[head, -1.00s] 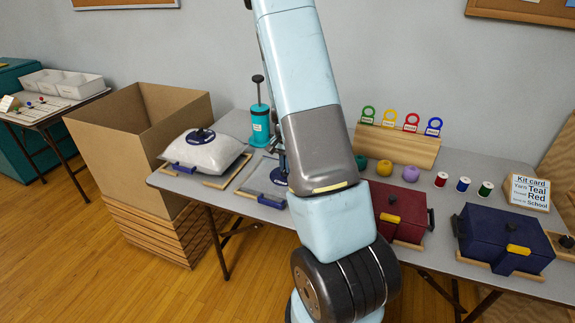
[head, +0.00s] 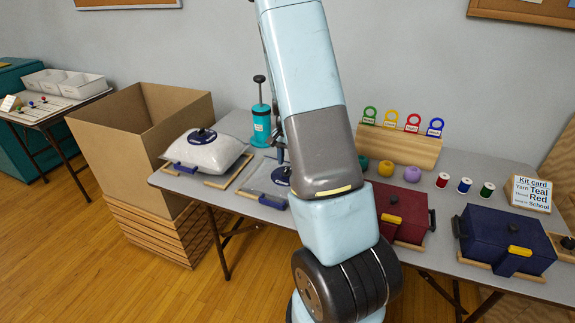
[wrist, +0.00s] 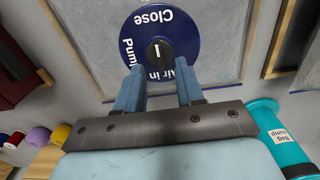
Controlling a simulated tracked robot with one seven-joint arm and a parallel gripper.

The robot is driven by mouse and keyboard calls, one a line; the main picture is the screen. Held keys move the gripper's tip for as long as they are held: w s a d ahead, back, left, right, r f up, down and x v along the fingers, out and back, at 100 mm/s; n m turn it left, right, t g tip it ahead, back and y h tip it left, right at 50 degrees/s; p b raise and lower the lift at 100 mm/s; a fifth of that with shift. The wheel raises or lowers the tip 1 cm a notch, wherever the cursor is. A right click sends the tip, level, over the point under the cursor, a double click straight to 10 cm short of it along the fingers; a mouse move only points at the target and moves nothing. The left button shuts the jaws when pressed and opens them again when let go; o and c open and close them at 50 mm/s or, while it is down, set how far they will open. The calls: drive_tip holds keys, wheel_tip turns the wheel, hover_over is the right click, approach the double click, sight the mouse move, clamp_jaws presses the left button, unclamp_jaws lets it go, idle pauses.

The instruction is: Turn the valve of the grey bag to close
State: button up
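The grey bag (head: 265,178) lies flat on the table, partly hidden behind my arm in the head view; it also fills the top of the wrist view (wrist: 100,30). Its valve is a round dark blue dial (wrist: 178,42) marked Close, Pump and Air in, with a small black knob (wrist: 154,52) and white line at its centre. The dial also shows in the head view (head: 281,176). My gripper (wrist: 160,72) is open and empty, its two blue fingers apart at the dial's lower edge in the wrist view, partly covering the lettering. Contact cannot be told.
A teal hand pump (head: 261,128) stands close behind the bag. A white filled bag (head: 212,153) lies to the left, beside a large cardboard box (head: 120,150). A dark red box (head: 400,208) and a navy box (head: 500,240) stand to the right.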

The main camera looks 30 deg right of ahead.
wheel_tip(320, 180, up, 11)
idle(0.4)
idle(0.4)
drive_tip(key=s+a+r+n+t, duration=0.25)
drive_tip(key=s+a+r, duration=0.35)
drive_tip(key=r, duration=0.4)
drive_tip(key=s+a+r+n+t, duration=0.1)
drive_tip(key=s+a+r+n, duration=0.3)
drive_tip(key=s, duration=0.6)
drive_tip(key=s+a+r+n+t, duration=0.2)
drive_tip(key=s+a+r+n, duration=0.2)
drive_tip(key=s+a+r, duration=0.3)
drive_tip(key=s+a, duration=0.1)
drive_tip(key=s, duration=0.2)
drive_tip(key=shift+a, duration=0.3)
drive_tip(key=shift+s, duration=0.1)
